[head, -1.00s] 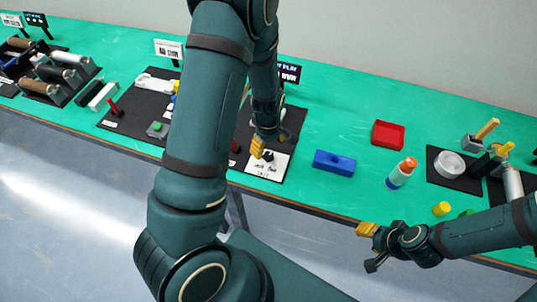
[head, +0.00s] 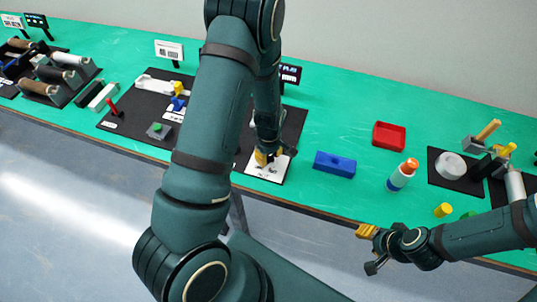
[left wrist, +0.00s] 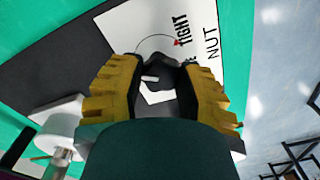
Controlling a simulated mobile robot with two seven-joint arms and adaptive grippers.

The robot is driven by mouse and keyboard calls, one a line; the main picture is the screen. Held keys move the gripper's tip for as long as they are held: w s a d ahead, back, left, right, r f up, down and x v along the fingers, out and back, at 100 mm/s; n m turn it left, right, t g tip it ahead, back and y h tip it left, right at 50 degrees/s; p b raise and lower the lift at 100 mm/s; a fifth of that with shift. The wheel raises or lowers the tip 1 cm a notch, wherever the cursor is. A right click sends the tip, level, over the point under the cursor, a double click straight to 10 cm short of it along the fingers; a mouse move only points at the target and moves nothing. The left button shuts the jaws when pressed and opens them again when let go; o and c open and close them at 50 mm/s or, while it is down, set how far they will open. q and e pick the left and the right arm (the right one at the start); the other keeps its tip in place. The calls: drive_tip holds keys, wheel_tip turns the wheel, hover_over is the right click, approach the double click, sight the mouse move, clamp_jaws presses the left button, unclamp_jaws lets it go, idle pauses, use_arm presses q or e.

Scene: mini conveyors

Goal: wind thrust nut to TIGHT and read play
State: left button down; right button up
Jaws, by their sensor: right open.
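The black thrust nut (left wrist: 166,68) shows in the left wrist view between the yellow fingertips of my left gripper (left wrist: 160,82). A white card (left wrist: 205,15) behind it bears the words TIGHT and NUT and a thin arc with a red mark. The fingers are apart with the dark nut between them; whether they press on it is unclear. In the head view my left gripper (head: 265,157) is down at the card (head: 266,172) and mostly hides the nut. My right gripper (head: 369,248) is open and empty in front of the table edge.
A dark sign (head: 290,74) stands behind the card, partly covered by my left arm.

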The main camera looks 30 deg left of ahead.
sight(270, 156)
use_arm(q)
drive_tip(key=shift+a, duration=0.1)
idle(0.3)
drive_tip(key=m+b, duration=0.1)
drive_tip(key=m, duration=0.5)
drive_tip(key=shift+w+b, duration=0.15)
drive_tip(key=shift+b, duration=0.15)
drive_tip(key=m+b, duration=0.1)
drive_tip(key=m, duration=0.5)
drive_tip(key=shift+m, duration=0.4)
drive_tip(key=m+b, duration=0.1)
drive_tip(key=m, duration=0.4)
drive_tip(key=shift+b, duration=0.35)
drive_tip(key=m, duration=0.6)
drive_tip(key=shift+d, duration=0.2)
drive_tip(key=c, duration=0.5)
unclamp_jaws()
drive_tip(key=shift+c, duration=0.2)
wheel_tip(270, 156, up, 12)
